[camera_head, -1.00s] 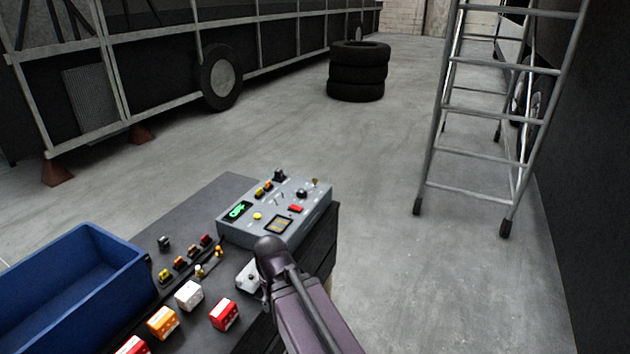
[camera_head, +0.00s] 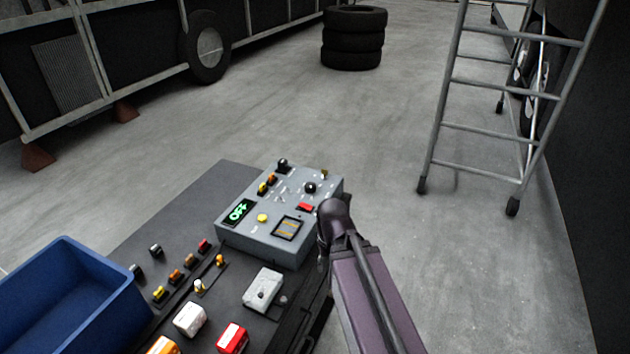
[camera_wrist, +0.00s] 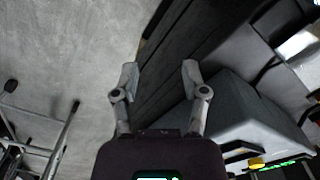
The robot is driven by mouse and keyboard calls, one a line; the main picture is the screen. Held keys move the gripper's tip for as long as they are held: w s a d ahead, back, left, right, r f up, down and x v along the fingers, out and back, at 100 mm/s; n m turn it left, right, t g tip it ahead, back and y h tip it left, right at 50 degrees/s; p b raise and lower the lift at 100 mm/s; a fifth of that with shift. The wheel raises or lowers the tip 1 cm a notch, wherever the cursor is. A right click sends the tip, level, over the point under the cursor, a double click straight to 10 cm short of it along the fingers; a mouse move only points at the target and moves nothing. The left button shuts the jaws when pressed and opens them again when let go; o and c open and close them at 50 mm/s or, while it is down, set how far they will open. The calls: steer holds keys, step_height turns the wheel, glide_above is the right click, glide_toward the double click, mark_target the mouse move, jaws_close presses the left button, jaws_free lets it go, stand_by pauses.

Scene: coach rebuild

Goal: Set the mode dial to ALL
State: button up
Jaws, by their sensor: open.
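A grey control box (camera_head: 262,245) stands on the dark bench, with a green display (camera_head: 239,211) that appears to read OFF. Its top carries a black round knob (camera_head: 310,187), another black control (camera_head: 283,165) at the back, a yellow button, a red switch and a framed panel. I cannot tell which control is the mode dial; the labels are too small to read. My gripper is open and empty in the wrist view (camera_wrist: 160,72), with the box to the right of its fingers. In the head view my arm's end is beside the box's right front corner, and the fingers are mostly hidden.
A blue bin (camera_head: 112,318) is at the left of the bench (camera_head: 165,215). Several small breakers, coloured blocks and a light grey switch box (camera_head: 263,289) lie near the front. A ladder (camera_head: 485,133) and stacked tyres (camera_head: 352,40) stand beyond on open floor.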

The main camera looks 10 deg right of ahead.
steer(key=o, duration=0.4)
steer(key=shift+w+d, duration=0.1)
steer(key=shift+w, duration=0.05)
steer(key=shift+o, duration=0.2)
step_height(320, 180, up, 19)
steer(key=n+p, duration=1.9)
steer(key=n, duration=0.1)
glide_above(310, 185)
steer(key=shift+f, duration=0.2)
steer(key=shift+f+b, duration=0.15)
steer(key=shift+b, duration=0.15)
step_height(310, 185, down, 14)
steer(key=b, duration=1.3)
steer(key=shift+r+b, duration=0.25)
steer(key=shift+b, duration=0.05)
